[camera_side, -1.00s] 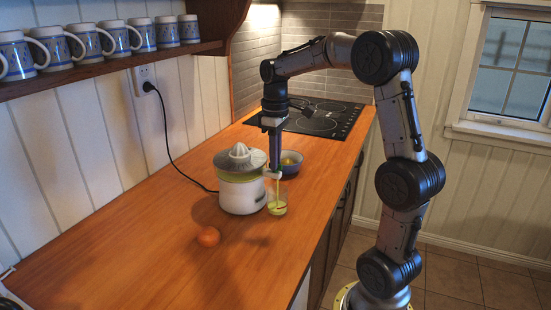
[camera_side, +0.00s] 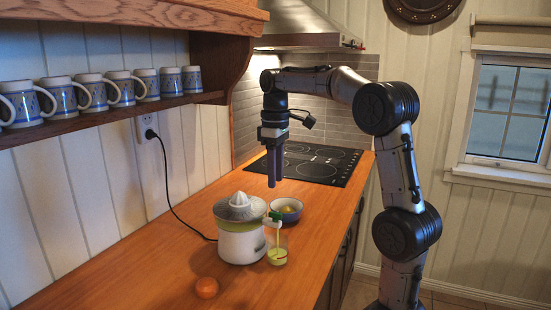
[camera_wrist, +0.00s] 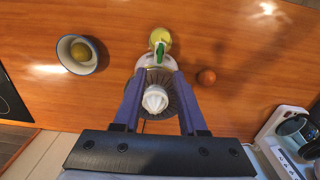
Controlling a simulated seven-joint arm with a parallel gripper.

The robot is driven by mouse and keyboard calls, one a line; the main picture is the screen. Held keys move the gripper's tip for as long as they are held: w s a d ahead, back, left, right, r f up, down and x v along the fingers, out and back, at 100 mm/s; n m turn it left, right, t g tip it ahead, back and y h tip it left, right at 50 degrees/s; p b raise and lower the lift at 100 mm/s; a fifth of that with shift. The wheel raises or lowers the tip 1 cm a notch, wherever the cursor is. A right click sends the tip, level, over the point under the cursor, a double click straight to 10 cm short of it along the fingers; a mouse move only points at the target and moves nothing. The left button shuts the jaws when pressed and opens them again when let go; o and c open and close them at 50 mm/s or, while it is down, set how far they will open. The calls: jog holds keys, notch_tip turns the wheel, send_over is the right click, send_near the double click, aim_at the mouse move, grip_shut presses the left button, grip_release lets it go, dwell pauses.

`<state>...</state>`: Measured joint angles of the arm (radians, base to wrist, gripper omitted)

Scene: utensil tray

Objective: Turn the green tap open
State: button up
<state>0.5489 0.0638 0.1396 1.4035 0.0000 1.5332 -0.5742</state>
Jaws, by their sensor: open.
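The green tap (camera_side: 277,217) sits on the spout at the front of a white and grey juicer (camera_side: 241,240). In the wrist view the green tap (camera_wrist: 161,53) lies beyond my fingertips, over a glass (camera_wrist: 163,36). The glass (camera_side: 277,256) stands under the spout with yellow-green liquid in it. A thin pale line shows between spout and glass; I cannot tell if it is flowing juice. My gripper (camera_side: 275,184) is open and empty, pointing down above the juicer and tap, touching neither. The wrist view shows my gripper (camera_wrist: 157,78) with its fingers apart and the juicer's cone between them.
A bowl (camera_side: 286,203) with a yellowish fruit stands behind the tap. An orange fruit (camera_side: 206,288) lies on the counter (camera_side: 130,285) in front of the juicer. A black cooktop (camera_side: 312,165) is farther back. Mugs (camera_side: 105,90) stand on a shelf at left.

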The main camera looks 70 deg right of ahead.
jog(key=shift+r, duration=2.3)
jog(key=s+a+r+n+t, duration=0.1)
jog(key=s+a, duration=0.3)
jog(key=a, duration=0.2)
jog(key=s+a+r+n+t, duration=0.1)
jog(key=s+a+n, duration=0.15)
jog(key=a, duration=0.45)
jog(key=s+a+f+m+t, duration=0.1)
jog(key=s+a+f+m, duration=0.1)
jog(key=f, duration=0.5)
jog(key=s+a+f+m+t, duration=0.1)
jog(key=s+a+f+t, duration=0.1)
jog(key=s+a+f, duration=0.2)
jog(key=shift+s+f+m+t, duration=0.35)
jog(key=shift+s+f, duration=0.95)
jog(key=shift+f, duration=0.8)
